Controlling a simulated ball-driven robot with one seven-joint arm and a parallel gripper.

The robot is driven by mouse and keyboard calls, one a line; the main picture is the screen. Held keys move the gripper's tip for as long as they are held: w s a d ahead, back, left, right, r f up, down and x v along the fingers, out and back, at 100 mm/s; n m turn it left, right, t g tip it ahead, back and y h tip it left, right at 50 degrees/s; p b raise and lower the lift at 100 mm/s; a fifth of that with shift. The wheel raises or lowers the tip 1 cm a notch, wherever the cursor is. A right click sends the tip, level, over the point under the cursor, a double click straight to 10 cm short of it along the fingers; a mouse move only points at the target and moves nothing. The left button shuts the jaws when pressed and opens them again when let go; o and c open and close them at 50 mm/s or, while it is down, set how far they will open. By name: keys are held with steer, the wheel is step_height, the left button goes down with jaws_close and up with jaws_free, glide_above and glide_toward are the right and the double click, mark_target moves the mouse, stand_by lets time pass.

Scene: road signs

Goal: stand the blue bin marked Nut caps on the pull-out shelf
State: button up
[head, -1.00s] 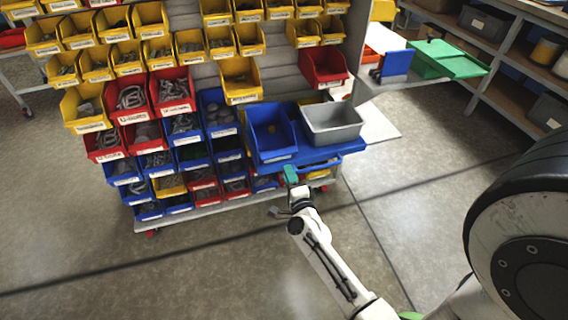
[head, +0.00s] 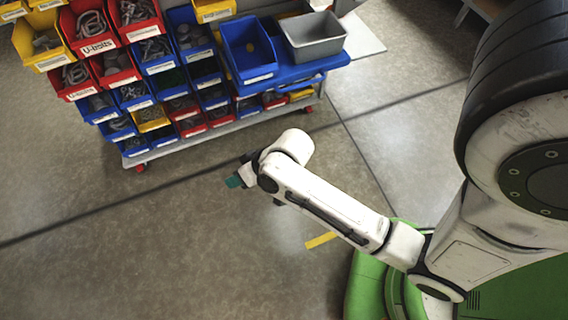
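A blue bin (head: 248,50) with a white label on its front lip stands upright on the blue pull-out shelf (head: 296,73), to the left of a grey tub. The label is too small to read, so I cannot tell that it says Nut caps. My gripper (head: 235,181) is low over the open floor, in front of the rack and well apart from the bin and shelf. Only a teal fingertip part shows; the wrist hides the rest. Nothing is seen held in it.
The grey tub (head: 314,37) stands on the right part of the shelf. The rack to the left holds rows of blue, red and yellow bins with hardware, including a red one marked U-bolts (head: 93,33). The floor around my arm is clear.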

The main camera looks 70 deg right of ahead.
steer(key=s+r+n+g+h, duration=0.2)
steer(key=s+n+g, duration=0.3)
steer(key=s, duration=0.7)
steer(key=shift+s+a+r+g, duration=0.35)
steer(key=shift+r+g, duration=0.15)
steer(key=shift+g, duration=0.4)
